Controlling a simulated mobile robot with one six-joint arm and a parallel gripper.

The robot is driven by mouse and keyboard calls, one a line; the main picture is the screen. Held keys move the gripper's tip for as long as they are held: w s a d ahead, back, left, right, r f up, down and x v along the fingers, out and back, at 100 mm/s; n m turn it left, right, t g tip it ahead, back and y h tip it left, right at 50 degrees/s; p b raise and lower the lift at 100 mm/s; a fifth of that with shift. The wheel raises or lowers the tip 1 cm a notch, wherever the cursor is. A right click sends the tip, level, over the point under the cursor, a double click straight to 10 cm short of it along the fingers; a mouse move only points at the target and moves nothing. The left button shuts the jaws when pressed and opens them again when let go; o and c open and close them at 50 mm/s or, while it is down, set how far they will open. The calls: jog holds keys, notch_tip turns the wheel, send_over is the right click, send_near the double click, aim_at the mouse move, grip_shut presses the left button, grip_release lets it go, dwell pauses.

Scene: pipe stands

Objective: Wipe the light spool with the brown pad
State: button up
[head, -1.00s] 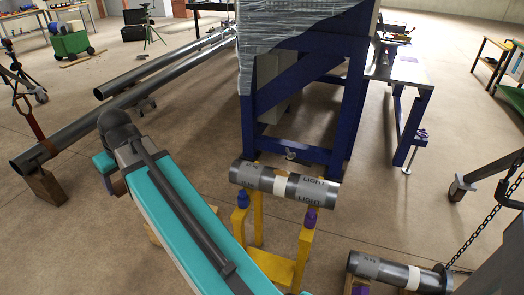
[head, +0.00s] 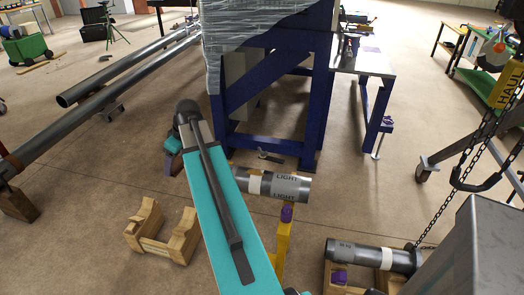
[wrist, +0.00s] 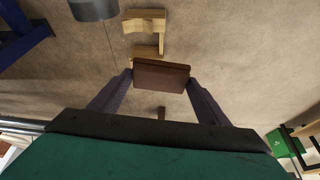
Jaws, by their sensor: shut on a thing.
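The light spool (head: 285,187) is a grey pipe piece with a pale band and the word LIGHT. It lies on a yellow stand (head: 284,240) with purple-topped supports; my teal arm hides its left end and part of the stand. My gripper (wrist: 161,84) is shut on the brown pad (wrist: 163,72), a flat block between its two purple fingers. A grey cylinder end (wrist: 94,9) at the wrist view's top edge looks like the spool, apart from the pad. In the head view my gripper (head: 170,162) is mostly behind the arm, left of the spool; the pad is not clear there.
An empty wooden cradle (head: 160,235) stands on the floor at left. Another banded spool (head: 365,257) lies at lower right, near a hanging chain (head: 455,185). A blue frame (head: 265,105) stands behind the light spool. Long pipes (head: 110,108) lie at left.

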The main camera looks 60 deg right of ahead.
jog(key=s+d+f+p, duration=0.2)
jog(key=s+d, duration=0.8)
jog(key=d, duration=0.2)
jog(key=s+d+f+n+p, duration=0.1)
jog(key=s+d+f+p, duration=0.2)
jog(key=s+d, duration=0.8)
jog(key=shift+d+n+y, duration=0.3)
jog(key=shift+d, duration=0.65)
jog(key=shift+f, duration=0.2)
jog(key=shift+f+b, duration=1.1)
jog(key=shift+f, duration=1.7)
jog(key=shift+w+a+r, duration=0.1)
jog(key=shift+w+a, duration=0.15)
jog(key=shift+w, duration=0.4)
jog(key=shift+w+a, duration=0.2)
jog(key=shift+w, duration=0.45)
